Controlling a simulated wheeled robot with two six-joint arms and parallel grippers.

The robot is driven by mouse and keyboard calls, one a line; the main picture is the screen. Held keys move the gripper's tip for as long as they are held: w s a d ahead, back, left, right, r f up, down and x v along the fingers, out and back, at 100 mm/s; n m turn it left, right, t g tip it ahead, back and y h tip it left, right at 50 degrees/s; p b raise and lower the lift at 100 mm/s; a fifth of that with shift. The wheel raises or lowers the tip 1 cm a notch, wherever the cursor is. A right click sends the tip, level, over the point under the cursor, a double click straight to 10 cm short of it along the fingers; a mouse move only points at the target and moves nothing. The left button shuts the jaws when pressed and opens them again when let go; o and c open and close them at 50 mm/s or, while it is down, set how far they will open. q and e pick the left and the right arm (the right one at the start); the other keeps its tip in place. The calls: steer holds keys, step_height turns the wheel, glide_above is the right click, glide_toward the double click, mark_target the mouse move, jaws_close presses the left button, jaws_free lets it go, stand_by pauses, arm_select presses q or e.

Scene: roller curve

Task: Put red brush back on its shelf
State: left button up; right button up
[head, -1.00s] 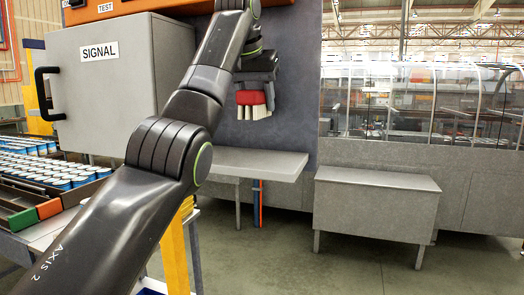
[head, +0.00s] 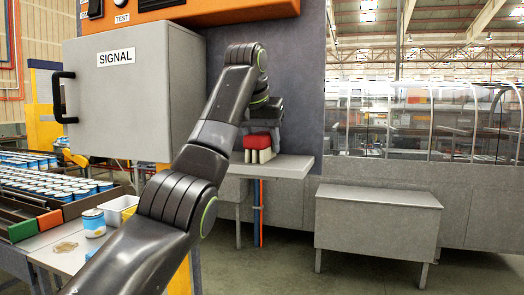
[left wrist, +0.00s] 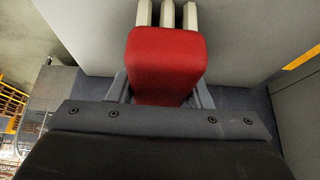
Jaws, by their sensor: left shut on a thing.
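The red brush (head: 257,142) has a red block body and pale bristles pointing down. My left gripper (head: 262,122) is shut on it and holds it upright at the grey shelf (head: 295,165). The bristles are over or on the shelf top; I cannot tell if they touch. In the left wrist view the red brush (left wrist: 165,60) sits between the grey fingers, with pale bristles beyond it against the light grey shelf surface (left wrist: 250,30). My right gripper is not in view.
A grey SIGNAL box (head: 130,90) with a black handle hangs left of my left arm. Blue-and-white cans (head: 60,185) fill a rack at left. A white bin (head: 118,210) stands near it. A low grey cabinet (head: 375,220) stands at right, with clear floor in front.

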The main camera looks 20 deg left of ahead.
arm_select(q)
steer(key=o, duration=0.9)
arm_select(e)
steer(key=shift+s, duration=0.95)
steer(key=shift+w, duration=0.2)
arm_select(q)
steer(key=shift+s+r+b, duration=0.3)
steer(key=shift+r+b, duration=0.15)
steer(key=shift+b, duration=0.05)
steer(key=v, duration=1.1)
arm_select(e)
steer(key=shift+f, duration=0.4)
